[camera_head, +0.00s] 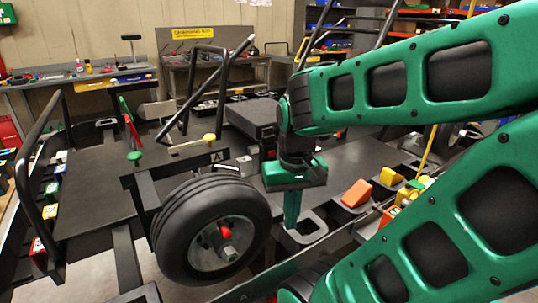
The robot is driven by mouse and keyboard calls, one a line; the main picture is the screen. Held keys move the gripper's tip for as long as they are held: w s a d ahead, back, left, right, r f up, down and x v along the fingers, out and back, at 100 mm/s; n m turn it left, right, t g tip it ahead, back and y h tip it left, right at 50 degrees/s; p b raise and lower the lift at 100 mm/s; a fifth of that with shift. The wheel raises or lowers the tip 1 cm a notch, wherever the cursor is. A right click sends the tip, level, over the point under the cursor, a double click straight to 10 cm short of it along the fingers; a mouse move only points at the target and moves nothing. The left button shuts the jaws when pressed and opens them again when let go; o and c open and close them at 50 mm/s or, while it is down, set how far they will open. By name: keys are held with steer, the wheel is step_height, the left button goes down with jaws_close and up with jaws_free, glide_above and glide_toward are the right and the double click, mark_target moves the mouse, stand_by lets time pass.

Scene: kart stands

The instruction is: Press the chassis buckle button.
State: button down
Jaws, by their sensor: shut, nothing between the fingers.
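My gripper (291,208) points straight down at the right of the wheel, its green fingers together and empty. Its tips are close to a grey plate with a cut-out (313,232) on the black deck; I cannot tell whether they touch. The black chassis stand (85,205) fills the left and middle. I cannot make out which part is the buckle button; part of the deck is hidden by my gripper and arm. A yellow knob (208,137) stands above the wheel, by a plate marked A. A red lever (129,122) with a green part below it stands further left.
A black wheel (183,238) with a red piece at its hub stands left of my gripper. Orange (357,194) and yellow (390,177) wedge blocks lie to the right. Upright black tubes (40,160) rise around the stand. Workbenches stand behind.

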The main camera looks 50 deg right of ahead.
mark_target(273, 153)
steer(key=w+d+r+m+t+h, duration=0.2)
steer(key=w+d+m, duration=0.4)
steer(key=w+d, duration=0.3)
steer(key=w+d+r+m+t+h, duration=0.2)
steer(key=w+d+m, duration=0.4)
steer(key=w+d, duration=0.3)
steer(key=shift+w+r+m+t+h, duration=0.3)
steer(key=shift+w+r+h, duration=0.2)
steer(key=shift+w+h, duration=0.45)
steer(key=shift+d, duration=0.1)
steer(key=x, duration=1)
steer(key=shift+f, duration=0.1)
steer(key=shift+w+d, duration=0.2)
steer(key=shift+w, duration=1)
steer(key=shift+w+d, duration=0.2)
steer(key=shift+w, duration=0.55)
